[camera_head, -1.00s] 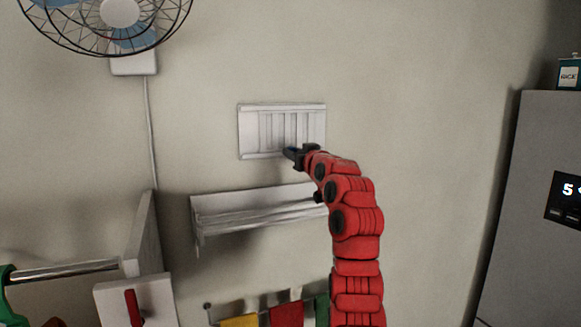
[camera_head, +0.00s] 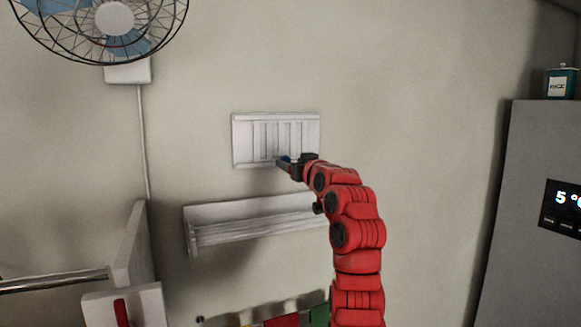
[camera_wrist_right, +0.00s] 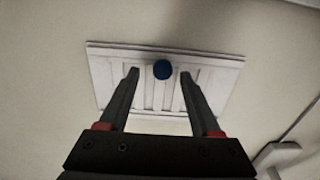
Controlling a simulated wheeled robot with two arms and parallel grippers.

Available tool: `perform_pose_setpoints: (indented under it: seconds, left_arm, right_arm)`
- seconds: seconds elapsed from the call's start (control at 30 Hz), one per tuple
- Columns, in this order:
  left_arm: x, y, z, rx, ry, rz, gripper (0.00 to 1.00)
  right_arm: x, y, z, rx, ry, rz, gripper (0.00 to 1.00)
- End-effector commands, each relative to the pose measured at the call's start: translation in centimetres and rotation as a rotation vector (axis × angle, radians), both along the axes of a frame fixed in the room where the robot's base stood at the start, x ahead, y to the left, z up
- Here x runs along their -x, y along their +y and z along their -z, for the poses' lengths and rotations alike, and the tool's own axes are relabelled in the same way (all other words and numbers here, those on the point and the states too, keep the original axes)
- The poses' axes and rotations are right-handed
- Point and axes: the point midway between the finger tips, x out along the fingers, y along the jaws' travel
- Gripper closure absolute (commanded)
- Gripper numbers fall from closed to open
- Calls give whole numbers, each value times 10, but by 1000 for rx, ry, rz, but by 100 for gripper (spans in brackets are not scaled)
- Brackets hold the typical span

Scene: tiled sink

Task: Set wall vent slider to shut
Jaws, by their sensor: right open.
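The white wall vent (camera_head: 243,140) is mounted on the wall near the middle of the head view, with upright slats. My right gripper (camera_head: 281,162) is at the vent's lower edge, on the end of my red arm. The two fingers of my right gripper (camera_wrist_right: 160,75) are open, one on each side of the knob with gaps between. I cannot tell how deep the knob lies between them. My left gripper is not in view.
A white shelf (camera_head: 240,225) is on the wall just below the vent, partly behind my right arm. A wire fan (camera_head: 110,20) is at the upper left and a grey fridge (camera_head: 530,190) at the right. The wall around the vent is bare.

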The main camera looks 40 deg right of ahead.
Motion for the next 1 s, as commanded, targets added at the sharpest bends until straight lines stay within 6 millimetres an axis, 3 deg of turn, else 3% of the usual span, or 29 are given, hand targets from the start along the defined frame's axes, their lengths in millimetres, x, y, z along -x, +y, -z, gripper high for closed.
perform_pose_setpoints:
  seconds: [0.2,0.5,0.7,1.0]
  left_arm:
    - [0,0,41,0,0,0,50]
    - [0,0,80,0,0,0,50]
    - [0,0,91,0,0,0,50]
    - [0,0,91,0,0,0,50]
  right_arm:
    - [55,11,7,8,-7,6,35]
    - [126,28,6,6,-4,7,35]
    - [149,34,2,3,-3,4,35]
    - [153,36,1,2,-1,3,35]
